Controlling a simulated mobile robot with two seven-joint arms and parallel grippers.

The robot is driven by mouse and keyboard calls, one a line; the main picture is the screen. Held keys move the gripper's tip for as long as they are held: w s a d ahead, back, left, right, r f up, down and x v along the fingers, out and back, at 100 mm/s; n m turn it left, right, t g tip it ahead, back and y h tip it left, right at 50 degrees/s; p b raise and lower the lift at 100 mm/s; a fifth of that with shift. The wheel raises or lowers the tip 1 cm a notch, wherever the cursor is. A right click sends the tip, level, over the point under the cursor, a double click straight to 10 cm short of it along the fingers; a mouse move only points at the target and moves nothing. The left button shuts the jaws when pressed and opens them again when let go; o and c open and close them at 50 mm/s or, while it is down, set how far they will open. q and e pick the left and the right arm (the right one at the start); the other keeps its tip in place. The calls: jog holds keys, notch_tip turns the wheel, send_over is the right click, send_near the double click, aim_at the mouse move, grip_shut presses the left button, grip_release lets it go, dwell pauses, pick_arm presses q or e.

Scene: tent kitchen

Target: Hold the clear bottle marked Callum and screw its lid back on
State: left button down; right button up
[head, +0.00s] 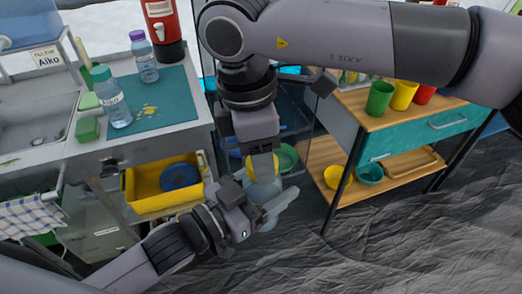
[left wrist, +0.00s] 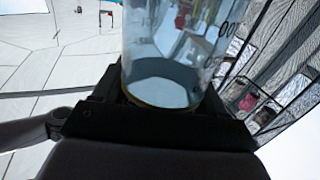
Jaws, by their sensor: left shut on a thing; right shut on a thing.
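A clear bottle (head: 264,190) stands roughly upright between my two grippers. It also shows in the left wrist view (left wrist: 165,85), with dark markings on its side; no name is readable. My left gripper (head: 262,208) is shut around the bottle's side. My right gripper (head: 262,165) points down from above and is shut at the bottle's top on a yellow lid (head: 249,171). The lid shows on both sides of the fingers and is mostly hidden. I cannot tell whether it is seated on the neck.
A counter holds a green-lidded bottle (head: 112,100), a purple-lidded bottle (head: 145,60) and a teal mat (head: 178,108). A yellow drawer (head: 140,207) stands open beside my left arm. A shelf unit (head: 345,120) with cups and bowls stands right. Rumpled grey floor is clear.

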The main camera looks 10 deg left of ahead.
jog(key=m, duration=0.2)
jog(key=shift+m, duration=0.4)
jog(key=o, duration=1)
jog(key=shift+r, duration=2.3)
jog(key=shift+c, duration=0.4)
